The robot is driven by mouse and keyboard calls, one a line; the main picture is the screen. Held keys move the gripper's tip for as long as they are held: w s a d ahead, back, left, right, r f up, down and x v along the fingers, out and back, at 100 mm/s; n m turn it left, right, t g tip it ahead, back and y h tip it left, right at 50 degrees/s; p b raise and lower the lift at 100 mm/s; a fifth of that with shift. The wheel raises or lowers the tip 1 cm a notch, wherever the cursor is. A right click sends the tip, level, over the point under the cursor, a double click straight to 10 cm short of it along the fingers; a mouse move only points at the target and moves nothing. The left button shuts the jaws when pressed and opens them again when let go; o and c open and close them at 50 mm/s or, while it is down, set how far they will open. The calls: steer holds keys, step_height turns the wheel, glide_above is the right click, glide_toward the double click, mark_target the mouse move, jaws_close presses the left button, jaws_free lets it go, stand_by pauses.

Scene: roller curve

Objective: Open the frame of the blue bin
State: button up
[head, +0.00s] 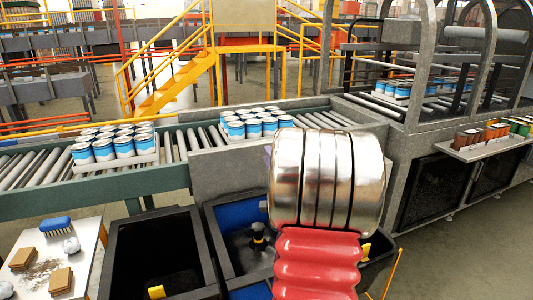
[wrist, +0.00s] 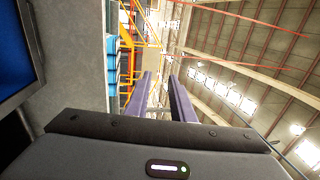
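The blue bin (head: 212,222) stands at lower centre in the head view, with a dark rim frame and blue inner walls. My silver and red arm covers its right part. A black object and some grey material show inside it. In the wrist view, a blue surface with a dark edge (wrist: 14,50) at the left appears to be part of this bin. My gripper (wrist: 160,76) shows two purple fingers, apart, with nothing between them. In the head view the gripper is mostly hidden behind my arm. It does not visibly touch the bin frame.
A black bin (head: 158,225) stands left of the blue bin. A white table (head: 88,240) with a brush and brown pads is further left. Behind runs a roller conveyor (head: 188,145) with trays of blue and white cans. A grey machine (head: 402,165) stands to the right.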

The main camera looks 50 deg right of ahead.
steer(key=v, duration=1)
steer(key=shift+s+a, duration=0.15)
steer(key=shift+s, duration=0.05)
steer(key=shift+w+a, duration=0.1)
steer(key=shift+w, duration=0.1)
steer(key=c, duration=0.3)
steer(key=w+a+n+g+y, duration=0.1)
steer(key=w+a+n, duration=0.1)
steer(key=w+a, duration=0.1)
steer(key=w+a+n+g, duration=0.1)
steer(key=w+a+n, duration=0.2)
steer(key=w, duration=0.1)
steer(key=shift+w+a+g+y, duration=0.15)
steer(key=shift+a+g+y, duration=0.15)
steer(key=shift+g+y, duration=0.1)
jaws_close()
steer(key=s+a+f+n+g+y, duration=0.1)
steer(key=a+n+g+y, duration=0.35)
steer(key=a, duration=0.75)
steer(key=s+a+f+n+g+y, duration=0.1)
steer(key=a+f+n, duration=0.1)
steer(key=a+n, duration=0.85)
steer(key=s+a+f+n+g+y, duration=0.1)
steer(key=s+a+n+g+y, duration=0.2)
steer(key=s+a, duration=0.8)
steer(key=a+n, duration=0.1)
steer(key=a, duration=0.3)
steer(key=shift+f, duration=0.35)
steer(key=shift+g, duration=0.25)
